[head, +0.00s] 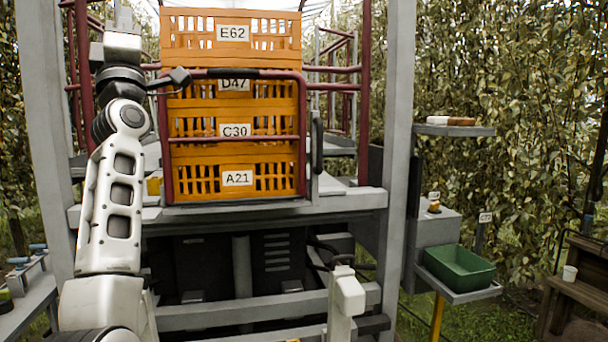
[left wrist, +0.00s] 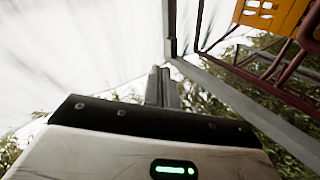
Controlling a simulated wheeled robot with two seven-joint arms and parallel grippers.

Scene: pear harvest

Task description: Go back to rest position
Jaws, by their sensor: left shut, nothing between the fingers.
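My left arm rises along the left side of the head view, with its wrist upright. My left gripper (head: 123,16) is at the top edge of that view, left of the orange crate stack and apart from it. In the left wrist view its dark fingers (left wrist: 162,88) are together and empty, pointing up towards the bright sky. My right gripper does not show in either view.
Stacked orange crates labelled E62 (head: 232,49), C30 (head: 270,125) and A21 (head: 205,180) stand on a grey platform (head: 345,200) behind a dark red rail (head: 303,135). Grey posts flank them. A green bin (head: 460,267) is at right. Leafy trees line the back.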

